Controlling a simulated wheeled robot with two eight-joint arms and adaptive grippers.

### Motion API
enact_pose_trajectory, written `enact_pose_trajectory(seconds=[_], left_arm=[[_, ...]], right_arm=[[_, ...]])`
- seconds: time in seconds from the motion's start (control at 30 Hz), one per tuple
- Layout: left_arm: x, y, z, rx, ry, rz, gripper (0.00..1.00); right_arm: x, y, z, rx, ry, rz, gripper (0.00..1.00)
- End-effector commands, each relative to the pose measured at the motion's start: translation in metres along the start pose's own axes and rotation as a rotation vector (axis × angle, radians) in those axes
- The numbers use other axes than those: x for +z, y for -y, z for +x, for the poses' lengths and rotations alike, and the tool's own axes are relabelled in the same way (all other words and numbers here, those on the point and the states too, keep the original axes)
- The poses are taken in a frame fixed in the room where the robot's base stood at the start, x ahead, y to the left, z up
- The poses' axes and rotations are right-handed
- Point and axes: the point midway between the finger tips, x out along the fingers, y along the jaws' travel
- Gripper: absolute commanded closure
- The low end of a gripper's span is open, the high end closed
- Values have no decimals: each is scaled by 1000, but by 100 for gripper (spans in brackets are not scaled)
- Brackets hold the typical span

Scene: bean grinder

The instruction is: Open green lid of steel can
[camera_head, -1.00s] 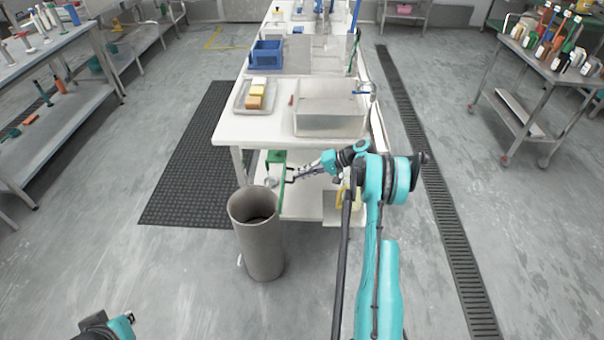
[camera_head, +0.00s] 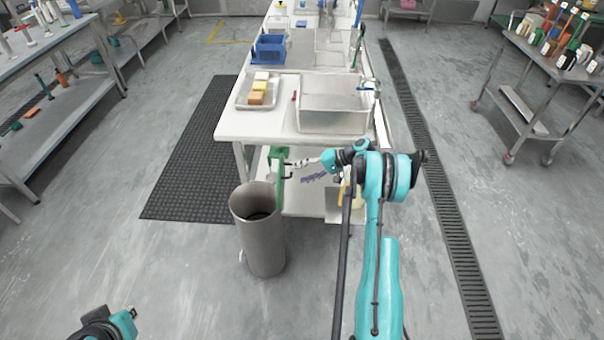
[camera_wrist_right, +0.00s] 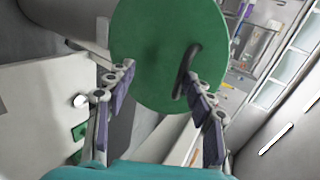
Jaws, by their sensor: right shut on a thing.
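The steel can (camera_head: 262,245) is a tall grey cylinder on the floor at the table's near left corner. Its top is uncovered and its dark inside shows. The round green lid (camera_head: 281,182) stands nearly on edge beside the can's right rim; I cannot tell whether they touch. In the right wrist view the lid (camera_wrist_right: 160,45) shows its face and a dark handle (camera_wrist_right: 184,72). My right gripper (camera_head: 290,166) is at the lid's right side, shut on the lid by its handle; its fingers (camera_wrist_right: 160,85) frame the handle side. My left gripper (camera_head: 131,312) is at the lower left, away from the can.
The white table (camera_head: 250,122) bears a metal basin (camera_head: 333,120), a tray with blocks (camera_head: 257,97) and a blue crate (camera_head: 269,48). Its lower shelf lies close behind the lid. A black mat (camera_head: 185,165) lies left of the table. The floor left of the can is clear.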

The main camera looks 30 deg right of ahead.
Motion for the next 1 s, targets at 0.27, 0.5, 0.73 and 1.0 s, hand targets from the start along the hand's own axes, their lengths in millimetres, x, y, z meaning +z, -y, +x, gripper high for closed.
enact_pose_trajectory(seconds=[0.27, 0.5, 0.73, 1.0], left_arm=[[0, 0, 1, 0, 0, 0, 100], [0, 0, 0, 0, 0, 0, 100], [0, 0, 0, 0, 0, 0, 100], [0, 0, 0, 0, 0, 0, 100]], right_arm=[[1, -4, -21, 10, 0, 2, 69], [1, -1, -76, 4, -3, 1, 69], [2, 0, -112, 1, -2, -1, 69], [2, 2, -122, -1, -1, -3, 69]])
